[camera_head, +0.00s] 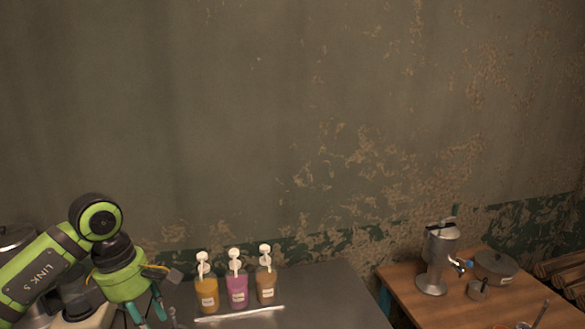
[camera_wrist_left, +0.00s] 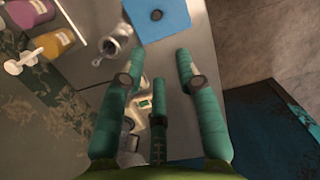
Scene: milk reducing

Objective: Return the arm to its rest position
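My left arm comes in from the left in the head view, bent at a green and black elbow. My left gripper (camera_head: 148,308) points down at the lower left, partly cut off by the bottom edge. In the left wrist view its teal fingers (camera_wrist_left: 156,75) are spread apart with nothing between them. Below them are a grey metal surface (camera_wrist_left: 170,60) and a pale, partly hidden object. My right arm and gripper are not in view.
Three pump bottles, yellow (camera_head: 207,294), pink (camera_head: 237,290) and brown (camera_head: 266,286), stand on the metal counter (camera_head: 330,300) right of the gripper. A metal pitcher (camera_wrist_left: 115,42) and blue square (camera_wrist_left: 157,18) lie near the fingers. A wooden table (camera_head: 405,290) holds a metal dispenser (camera_head: 437,262).

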